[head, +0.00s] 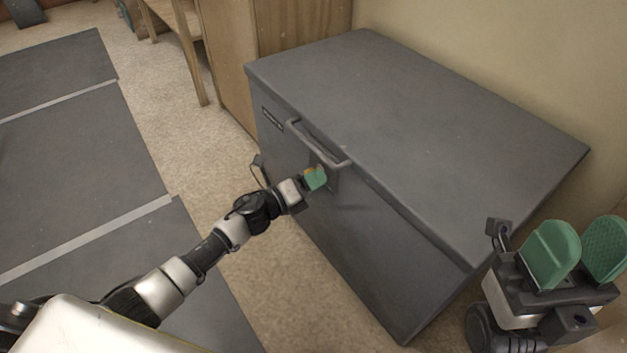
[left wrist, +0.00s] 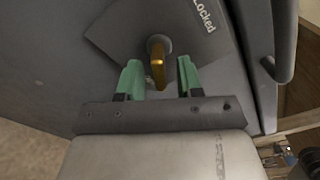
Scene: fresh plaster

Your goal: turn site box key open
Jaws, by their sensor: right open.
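The grey site box (head: 430,130) stands with its lid down. Its brass key (left wrist: 157,62) sits in a round lock on a dark plate (left wrist: 125,28) on the front face. The word "Locked" (left wrist: 203,15) is on the plate beside the key. My left gripper (head: 315,179) is at the box front below the handle. In the left wrist view its green fingers (left wrist: 158,78) are apart, one on each side of the key, with a gap on both sides. My right gripper (head: 578,252) is open and empty, right of the box's near corner.
A bar handle (head: 318,143) sticks out just above the lock. A wooden cabinet (head: 230,65) stands close behind the box, and a wall (head: 520,45) runs along its far side. Floor at the left is open, with dark mats (head: 75,150).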

